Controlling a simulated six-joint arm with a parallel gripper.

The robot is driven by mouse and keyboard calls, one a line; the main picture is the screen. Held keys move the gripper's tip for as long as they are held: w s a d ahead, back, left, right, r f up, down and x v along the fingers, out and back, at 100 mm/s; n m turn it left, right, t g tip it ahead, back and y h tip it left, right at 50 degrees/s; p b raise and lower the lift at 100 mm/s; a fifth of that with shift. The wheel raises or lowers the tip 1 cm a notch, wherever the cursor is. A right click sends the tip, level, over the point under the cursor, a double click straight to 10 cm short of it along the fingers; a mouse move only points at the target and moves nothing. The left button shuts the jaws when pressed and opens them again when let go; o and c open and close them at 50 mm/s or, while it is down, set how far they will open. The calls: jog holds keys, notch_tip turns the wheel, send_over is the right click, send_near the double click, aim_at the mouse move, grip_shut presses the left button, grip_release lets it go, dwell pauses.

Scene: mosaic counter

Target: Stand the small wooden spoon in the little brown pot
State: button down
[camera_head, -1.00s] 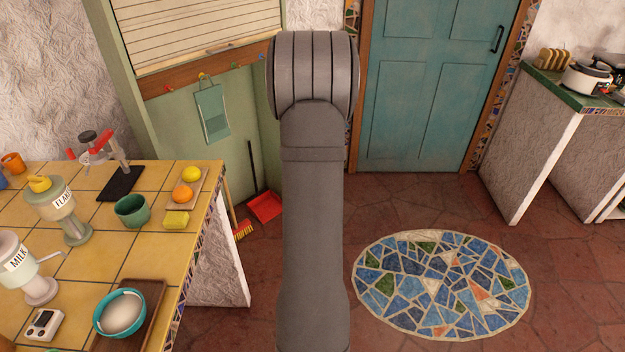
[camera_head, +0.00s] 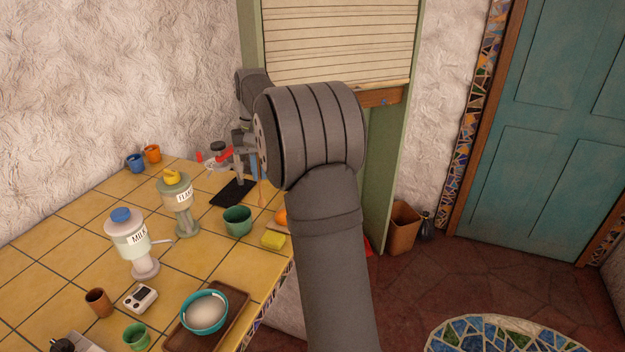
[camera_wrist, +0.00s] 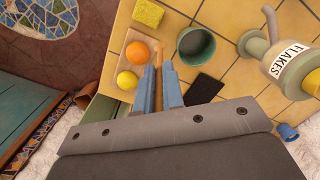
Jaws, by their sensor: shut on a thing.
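My gripper (camera_wrist: 160,68) has two blue fingers shut on the small wooden spoon (camera_wrist: 159,88), a thin brown strip between them in the wrist view. In the head view the spoon (camera_head: 262,194) hangs roughly upright below the gripper, over the back right of the counter. Most of the gripper is hidden behind my arm there. The little brown pot (camera_head: 98,302) stands upright at the front left of the tiled counter, well apart from the gripper. It is not visible in the wrist view.
The flakes dispenser (camera_head: 178,205), milk dispenser (camera_head: 130,240) and green bowl (camera_head: 237,220) stand between gripper and pot. A white timer (camera_head: 140,298), green cup (camera_head: 136,337) and teal bowl (camera_head: 205,311) are near the pot. An orange (camera_wrist: 137,52) and lemon (camera_wrist: 127,80) lie near the gripper.

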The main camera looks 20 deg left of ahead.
jog(key=s+a+r+n, duration=0.3)
jog(key=s+a, duration=0.3)
jog(key=s, duration=0.4)
jog(key=s+a+r+n+t, duration=0.1)
jog(key=s+a+r+n, duration=0.15)
jog(key=s+a, duration=0.6)
jog(key=s+a+r+n, duration=0.3)
jog(key=s+a, duration=0.1)
jog(key=s, duration=0.8)
jog(key=s+a+f, duration=0.3)
jog(key=s+f, duration=0.1)
jog(key=s, duration=0.4)
notch_tip(320, 180, down, 11)
jog(key=shift+w+m, duration=0.25)
jog(key=shift+m, duration=0.1)
jog(key=shift+d, duration=0.1)
jog(key=c, duration=1.5)
grip_release()
jog(key=shift+o, duration=0.2)
